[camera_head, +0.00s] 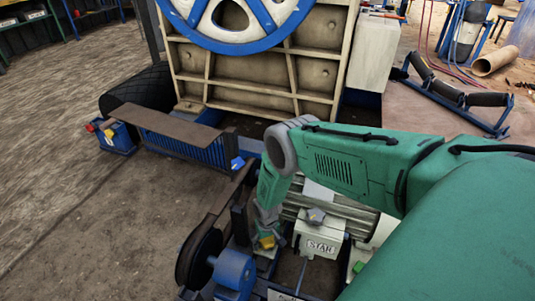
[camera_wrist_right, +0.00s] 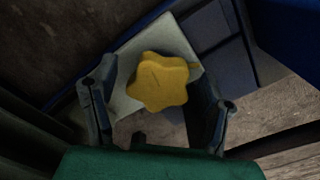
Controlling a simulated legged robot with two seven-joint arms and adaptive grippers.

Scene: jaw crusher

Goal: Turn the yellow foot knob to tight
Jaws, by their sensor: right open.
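The yellow foot knob (camera_wrist_right: 158,82) is a star-shaped knob with rounded lobes. In the right wrist view it sits over a pale plate (camera_wrist_right: 130,60), between the two dark fingers of my right gripper (camera_wrist_right: 157,100). The fingers are spread, with a gap beside the knob's left side; the right finger is close to its right edge, and I cannot tell if they touch. In the head view the yellow knob (camera_head: 267,242) shows small at the lower middle, just below my right gripper (camera_head: 267,225), which points down. My left gripper is not in view.
A motor marked STAR (camera_head: 320,246) stands right of the knob, with a blue-grey knob (camera_head: 316,215) on top. A blue pulley hub (camera_head: 233,270) and dark belt wheel are at the left. The crusher body (camera_head: 250,75) with its blue flywheel rises behind. Open floor (camera_head: 90,230) lies left.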

